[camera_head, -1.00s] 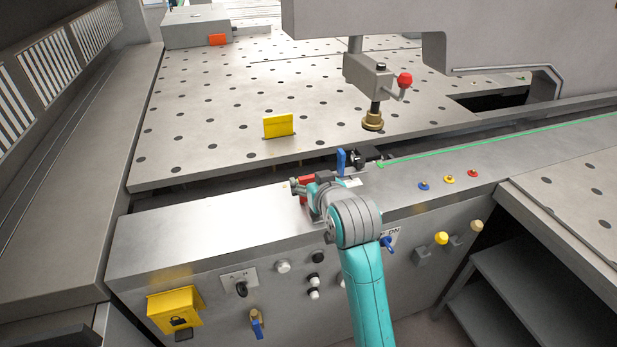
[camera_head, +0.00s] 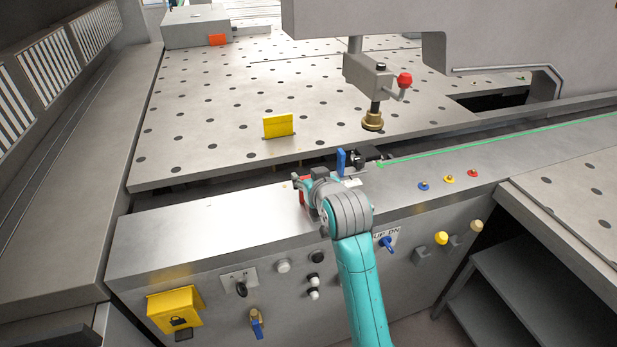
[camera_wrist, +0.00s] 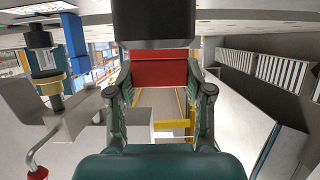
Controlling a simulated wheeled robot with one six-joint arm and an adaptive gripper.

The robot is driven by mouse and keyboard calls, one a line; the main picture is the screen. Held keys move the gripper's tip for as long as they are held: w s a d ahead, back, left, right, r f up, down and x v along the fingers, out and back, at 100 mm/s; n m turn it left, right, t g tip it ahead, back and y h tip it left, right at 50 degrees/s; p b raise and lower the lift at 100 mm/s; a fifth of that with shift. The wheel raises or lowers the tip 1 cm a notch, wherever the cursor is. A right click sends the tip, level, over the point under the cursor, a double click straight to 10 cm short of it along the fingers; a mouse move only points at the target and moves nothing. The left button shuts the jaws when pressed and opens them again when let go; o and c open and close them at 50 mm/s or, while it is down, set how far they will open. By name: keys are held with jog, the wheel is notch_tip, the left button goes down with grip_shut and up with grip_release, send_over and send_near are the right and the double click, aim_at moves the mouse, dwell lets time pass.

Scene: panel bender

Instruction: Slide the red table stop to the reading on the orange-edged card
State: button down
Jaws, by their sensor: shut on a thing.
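The red table stop (camera_wrist: 158,72) shows between the fingers of my gripper (camera_wrist: 160,85) in the wrist view, with a black block above it. In the head view only a small red part of the stop (camera_head: 302,197) shows beside my gripper (camera_head: 308,186), on the metal front rail. My gripper is shut on the stop; the wrist hides most of the contact. A small white label (camera_head: 352,182) lies on the rail just right of my gripper. I cannot make out an orange-edged card or any reading.
A blue upright handle (camera_head: 341,160) and a black clamp (camera_head: 362,155) stand close right of my gripper. A green strip (camera_head: 480,143) runs right along the rail. A yellow plate (camera_head: 278,125) stands on the perforated table (camera_head: 200,110). The rail left of my gripper is clear.

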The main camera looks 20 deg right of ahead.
jog(key=shift+w, duration=1.8)
jog(key=shift+c, duration=2.2)
grip_release()
jog(key=shift+s, duration=0.15)
jog(key=v, duration=1.1)
jog(key=shift+s+r, duration=0.2)
jog(key=shift+s, duration=0.15)
